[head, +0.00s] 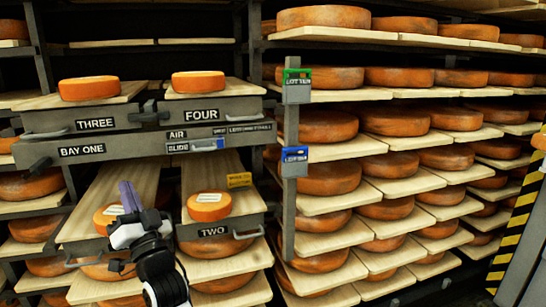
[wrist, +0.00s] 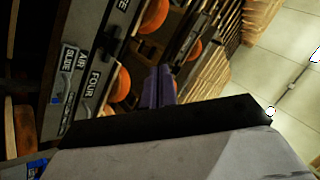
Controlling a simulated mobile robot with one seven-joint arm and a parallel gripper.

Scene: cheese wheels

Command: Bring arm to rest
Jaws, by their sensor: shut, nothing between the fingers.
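My gripper (head: 128,188) is in front of the lower boards of bay one in the head view, its purple fingers together and pointing up. It is empty. It partly covers an orange cheese wheel (head: 104,219) with a white label on the lower left board. In the wrist view my gripper's fingers (wrist: 159,76) are also together, with the shelf labelled FOUR (wrist: 93,83) to their left. That view is tilted, and no cheese is between the fingers. My arm comes up from the lower part of the head view.
Cheese wheels sit on the boards marked THREE (head: 96,118), FOUR (head: 201,114) and TWO (head: 214,232). A slide handle (head: 206,145) is on the middle rail. A grey post (head: 291,190) with green and blue boxes stands right of the bay. Full cheese racks extend right.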

